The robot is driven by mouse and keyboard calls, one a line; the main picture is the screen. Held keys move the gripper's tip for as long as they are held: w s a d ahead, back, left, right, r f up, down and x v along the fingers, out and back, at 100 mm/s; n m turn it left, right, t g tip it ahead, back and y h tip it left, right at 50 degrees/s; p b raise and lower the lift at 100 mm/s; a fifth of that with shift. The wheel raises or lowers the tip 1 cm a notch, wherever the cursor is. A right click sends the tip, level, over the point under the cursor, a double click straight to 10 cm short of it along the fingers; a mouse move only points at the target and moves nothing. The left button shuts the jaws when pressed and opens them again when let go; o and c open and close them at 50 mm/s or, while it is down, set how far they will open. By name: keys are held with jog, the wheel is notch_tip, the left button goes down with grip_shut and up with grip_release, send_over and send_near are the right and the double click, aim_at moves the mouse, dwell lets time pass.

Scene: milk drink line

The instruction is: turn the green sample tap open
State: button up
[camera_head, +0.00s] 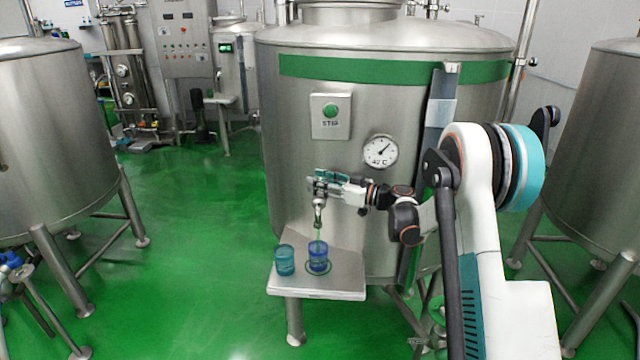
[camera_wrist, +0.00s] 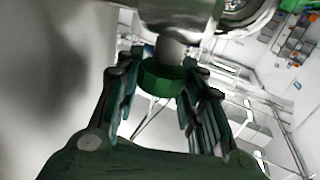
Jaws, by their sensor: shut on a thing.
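The sample tap juts from the front of the large steel tank, its metal spout (camera_head: 319,214) pointing down. Its green knob (camera_wrist: 162,78) sits between my fingers in the wrist view. My gripper (camera_head: 325,184) is shut on this knob, just above the spout; its fingers largely hide the knob in the head view. A blue cup (camera_head: 318,262) stands upright under the spout on a small steel shelf (camera_head: 340,285). A thin greenish line shows between spout and cup; I cannot tell whether it is liquid.
A teal cup (camera_head: 285,266) stands on the shelf left of the blue cup. The large tank (camera_head: 300,130) carries a green button panel (camera_head: 330,116) and a dial gauge (camera_head: 380,151) above the tap.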

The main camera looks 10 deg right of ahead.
jog(key=shift+n+g+y, duration=0.5)
jog(key=shift+g, duration=0.2)
jog(key=o, duration=1.1)
jog(key=shift+d, duration=0.1)
jog(key=v, duration=1.2)
jog(key=shift+w, duration=0.15)
